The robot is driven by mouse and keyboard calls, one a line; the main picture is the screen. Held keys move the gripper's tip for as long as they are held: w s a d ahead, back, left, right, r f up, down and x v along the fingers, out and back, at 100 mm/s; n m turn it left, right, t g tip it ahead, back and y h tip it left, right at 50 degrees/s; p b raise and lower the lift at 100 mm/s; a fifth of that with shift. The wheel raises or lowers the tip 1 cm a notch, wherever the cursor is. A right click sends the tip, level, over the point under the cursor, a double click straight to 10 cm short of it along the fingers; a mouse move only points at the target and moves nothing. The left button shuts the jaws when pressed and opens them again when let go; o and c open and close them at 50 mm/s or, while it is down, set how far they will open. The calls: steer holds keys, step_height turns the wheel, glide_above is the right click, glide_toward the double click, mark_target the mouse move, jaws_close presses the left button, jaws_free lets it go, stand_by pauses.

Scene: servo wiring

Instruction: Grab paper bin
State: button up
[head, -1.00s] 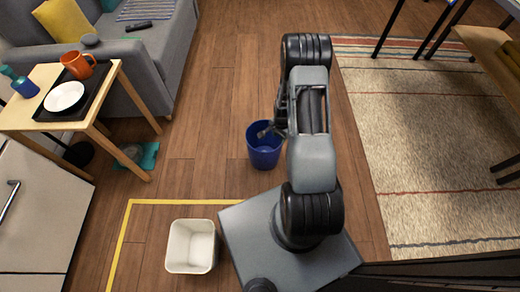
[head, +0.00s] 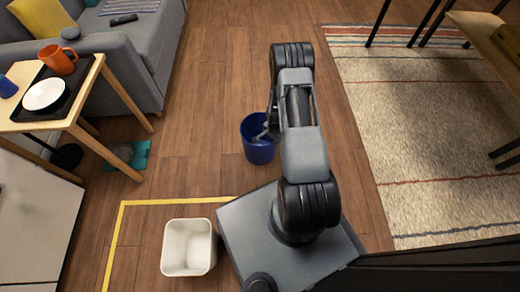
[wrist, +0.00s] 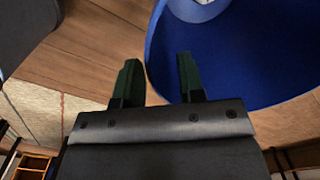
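A blue round bin (head: 258,150) stands on the wooden floor ahead of my base; part of its right side is hidden behind my arm. In the wrist view the blue bin (wrist: 240,75) fills the upper right. My gripper (head: 264,134) is at the bin's rim. In the wrist view my gripper (wrist: 158,78) is open, with the left finger over the floor and the right finger over the blue wall. The rim edge passes between the fingers; I cannot tell whether either touches it. A white square bin (head: 188,248) stands empty to the left of my base.
Yellow tape (head: 165,202) marks the floor around the white bin. A small table (head: 88,88) with a black tray and a grey sofa (head: 135,50) are at the left. A beige rug (head: 420,120) lies at the right. Wooden floor around the blue bin is clear.

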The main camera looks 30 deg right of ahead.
step_height(320, 180, down, 4)
steer(key=shift+r+b, duration=0.15)
steer(key=shift+b, duration=0.6)
steer(key=shift+c, duration=0.2)
jaws_close()
steer(key=shift+s, duration=0.1)
stand_by(0.5)
